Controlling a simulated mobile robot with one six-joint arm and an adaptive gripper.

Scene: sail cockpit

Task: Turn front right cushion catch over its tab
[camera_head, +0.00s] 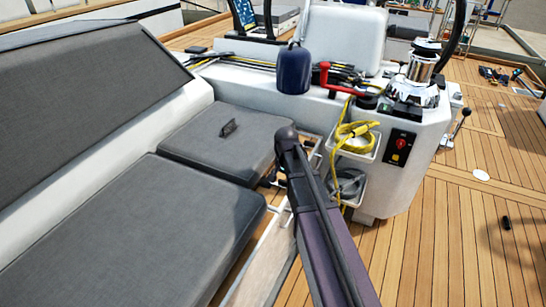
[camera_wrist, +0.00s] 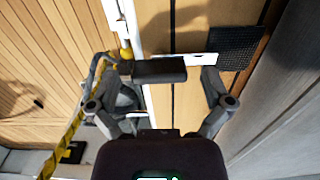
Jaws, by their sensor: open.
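My gripper (camera_wrist: 160,78) points at the seat's edge, its two fingers spread wide. In the wrist view a short dark bar (camera_wrist: 159,70), which may be the cushion catch, lies between or just beyond the fingertips; I cannot tell whether they touch it. A white plate (camera_wrist: 197,59) runs beside it, partly covered by the right finger. I cannot make out the tab for certain.
A longer grey cushion (camera_head: 130,240) lies nearer. To the right stands a white console (camera_head: 400,185) with yellow rope (camera_head: 352,138), a red-handled crank (camera_head: 340,88) and a chrome winch (camera_head: 422,68). A blue fender (camera_head: 294,70) is behind my arm. The wooden deck (camera_head: 460,230) at right is mostly clear.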

